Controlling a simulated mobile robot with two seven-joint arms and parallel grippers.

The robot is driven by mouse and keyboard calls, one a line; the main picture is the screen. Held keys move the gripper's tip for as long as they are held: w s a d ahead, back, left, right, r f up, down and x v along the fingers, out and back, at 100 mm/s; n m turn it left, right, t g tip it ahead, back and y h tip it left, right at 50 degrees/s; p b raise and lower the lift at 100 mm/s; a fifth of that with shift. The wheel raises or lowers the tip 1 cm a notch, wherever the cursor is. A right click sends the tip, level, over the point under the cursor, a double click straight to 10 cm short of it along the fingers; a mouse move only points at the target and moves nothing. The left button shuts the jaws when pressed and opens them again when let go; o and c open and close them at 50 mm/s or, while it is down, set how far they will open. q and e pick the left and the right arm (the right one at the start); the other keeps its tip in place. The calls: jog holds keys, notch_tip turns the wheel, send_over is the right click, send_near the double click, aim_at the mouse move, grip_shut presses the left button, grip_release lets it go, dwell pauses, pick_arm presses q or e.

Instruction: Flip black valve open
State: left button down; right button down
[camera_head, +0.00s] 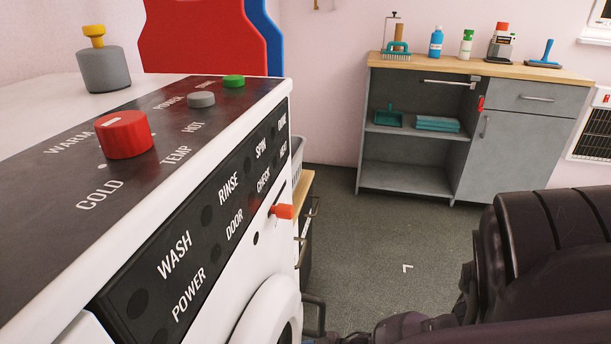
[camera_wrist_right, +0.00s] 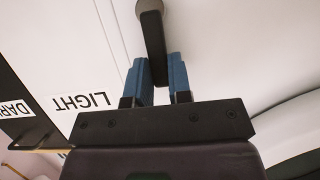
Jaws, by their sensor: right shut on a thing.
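In the right wrist view, the black valve (camera_wrist_right: 153,34) is a black lever hanging from a round grey pivot on a white panel. My right gripper (camera_wrist_right: 159,65) has its blue fingers on both sides of the lever's lower end and is shut on it. In the head view my right arm comes in at lower right, and I cannot make out the valve or the gripper's fingers there. My left gripper is in neither view.
A white washing machine (camera_head: 262,258) with a red knob (camera_head: 124,135) and a small red lever (camera_head: 283,211) fills the left of the head view. A grey cabinet (camera_head: 513,157) stands at the back right. A LIGHT label (camera_wrist_right: 82,102) is beside my right gripper.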

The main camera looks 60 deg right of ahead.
jog(key=c, duration=1)
grip_release()
jog(key=shift+c, duration=0.2)
pick_arm(q)
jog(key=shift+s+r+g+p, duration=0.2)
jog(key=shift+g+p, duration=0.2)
jog(key=shift+p, duration=0.95)
pick_arm(e)
jog(key=v, duration=1)
jog(key=shift+s+r, duration=0.2)
jog(key=shift+s, duration=0.1)
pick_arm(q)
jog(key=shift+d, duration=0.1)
pick_arm(e)
jog(key=shift+d, duration=0.1)
